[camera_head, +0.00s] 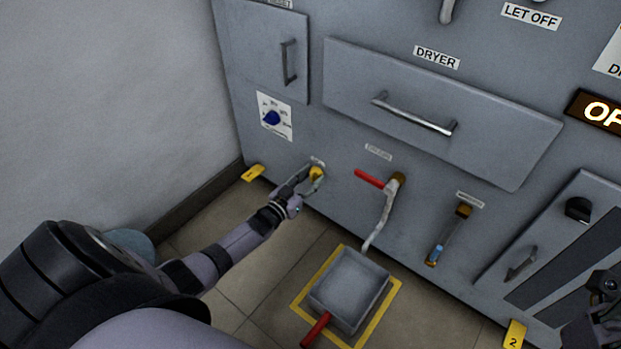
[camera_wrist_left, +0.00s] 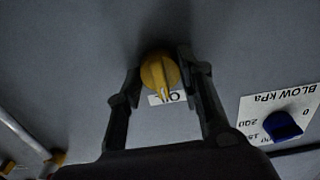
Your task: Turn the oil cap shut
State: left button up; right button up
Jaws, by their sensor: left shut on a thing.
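The oil cap (camera_head: 316,173) is a yellow round knob low on the front of the grey machine, left of the red-handled valve. In the left wrist view the yellow cap (camera_wrist_left: 160,72) has a raised grip bar, and a white label reading "OIL" partly shows behind it. My left gripper (camera_head: 312,176) reaches it from the left, its fingers on either side of the cap. In the left wrist view the left gripper's (camera_wrist_left: 160,80) fingers flank the cap and are shut on it. My right gripper (camera_head: 604,290) shows partly at the right edge; its fingers are not clear.
A blue knob (camera_head: 272,118) sits on a white dial plate above left. A red valve lever (camera_head: 369,179) with a bent pipe is to the right, above a grey tray (camera_head: 349,290) on the floor. A sight glass (camera_head: 434,254) is further right. The wall stands at left.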

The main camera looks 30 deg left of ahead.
pick_arm(q)
jog(key=o, duration=1.2)
jog(key=shift+s, duration=0.1)
jog(key=s, duration=0.7)
jog(key=s+a, duration=0.1)
jog(key=s, duration=0.3)
jog(key=shift+s, duration=0.35)
